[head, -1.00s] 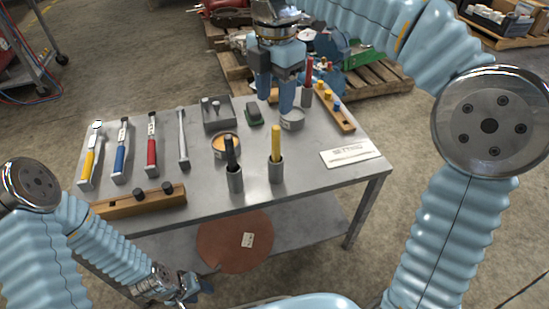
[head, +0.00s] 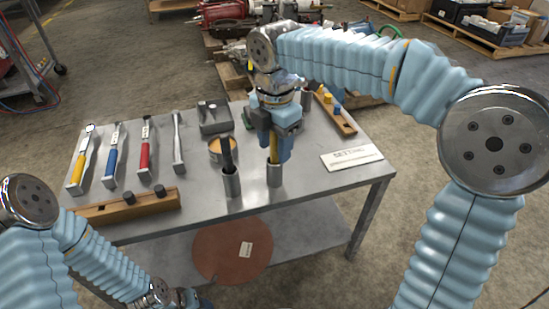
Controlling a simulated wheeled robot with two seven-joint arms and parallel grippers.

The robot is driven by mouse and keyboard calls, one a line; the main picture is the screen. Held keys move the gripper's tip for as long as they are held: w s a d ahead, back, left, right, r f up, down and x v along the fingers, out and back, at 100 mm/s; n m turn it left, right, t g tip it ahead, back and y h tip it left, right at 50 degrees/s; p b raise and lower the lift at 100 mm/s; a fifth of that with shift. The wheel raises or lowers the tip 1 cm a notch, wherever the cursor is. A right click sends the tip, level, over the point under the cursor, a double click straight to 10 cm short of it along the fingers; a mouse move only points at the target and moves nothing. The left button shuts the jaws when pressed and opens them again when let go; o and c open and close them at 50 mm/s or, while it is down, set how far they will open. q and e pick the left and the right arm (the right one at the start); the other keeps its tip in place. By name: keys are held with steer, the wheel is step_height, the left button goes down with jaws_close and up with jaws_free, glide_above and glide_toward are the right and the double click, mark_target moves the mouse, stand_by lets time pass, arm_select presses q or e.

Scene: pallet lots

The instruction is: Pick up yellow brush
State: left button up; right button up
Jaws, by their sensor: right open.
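The yellow brush (head: 273,156) stands upright in a metal cup (head: 274,176) near the front right of the steel table. My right gripper (head: 275,150) is open and points down over it, with the fingers around the brush's upper part. Its top is hidden by the gripper, and I cannot tell whether the fingers touch it. My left gripper (head: 188,298) is low at the bottom edge, in front of the table and far from the brush; its jaws are too small and cut off to read.
A black brush (head: 227,155) stands in another metal cup (head: 231,184) just left. Behind are an orange-topped tin (head: 222,148) and a grey block (head: 214,117). A wooden block with black knobs (head: 125,207) lies front left. A white sign (head: 351,157) lies at right.

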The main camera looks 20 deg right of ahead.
jaws_close()
